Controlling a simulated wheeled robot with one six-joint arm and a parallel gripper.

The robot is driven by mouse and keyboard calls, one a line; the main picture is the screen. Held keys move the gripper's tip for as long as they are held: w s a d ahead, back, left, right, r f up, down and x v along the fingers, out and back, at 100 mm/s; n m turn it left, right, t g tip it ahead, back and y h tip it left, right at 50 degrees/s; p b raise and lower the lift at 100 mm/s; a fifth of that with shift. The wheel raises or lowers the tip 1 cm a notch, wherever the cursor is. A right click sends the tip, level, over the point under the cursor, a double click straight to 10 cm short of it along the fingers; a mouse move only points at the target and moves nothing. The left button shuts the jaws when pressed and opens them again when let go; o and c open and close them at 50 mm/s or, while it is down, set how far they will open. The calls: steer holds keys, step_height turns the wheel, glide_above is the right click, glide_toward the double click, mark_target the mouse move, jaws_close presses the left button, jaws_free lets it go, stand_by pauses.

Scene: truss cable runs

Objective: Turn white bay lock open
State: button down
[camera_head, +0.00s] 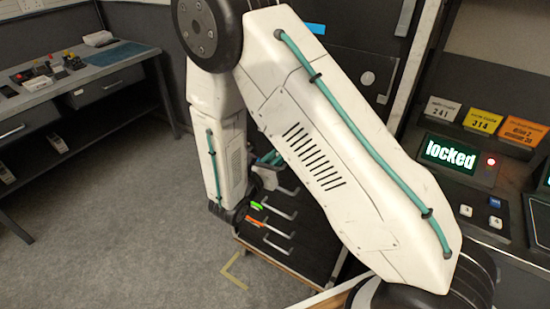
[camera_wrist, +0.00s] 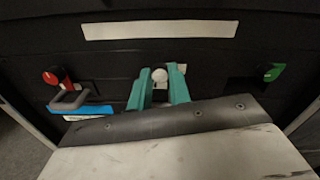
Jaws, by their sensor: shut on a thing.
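My gripper (camera_wrist: 160,88) shows two teal fingers in the wrist view. They are closed on the white bay lock (camera_wrist: 160,75), a small pale round knob on a dark panel. Only its front end shows between the fingertips, so I cannot tell its turn angle. In the head view my arm covers most of the bay front, and only a bit of teal at my gripper (camera_head: 268,159) shows. The white lock is hidden there.
In the wrist view a red lock (camera_wrist: 52,78) with a grey loop handle (camera_wrist: 70,102) and blue strip is left, a green lock (camera_wrist: 270,74) right. A screen (camera_head: 450,153) reads "locked". A workbench (camera_head: 75,75) stands left; floor between is clear.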

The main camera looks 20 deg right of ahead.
steer(key=shift+n, duration=0.4)
steer(key=c, duration=1.3)
jaws_free()
steer(key=shift+s+a, duration=0.1)
steer(key=v, duration=0.7)
steer(key=shift+s+a, duration=0.2)
steer(key=shift+a, duration=0.05)
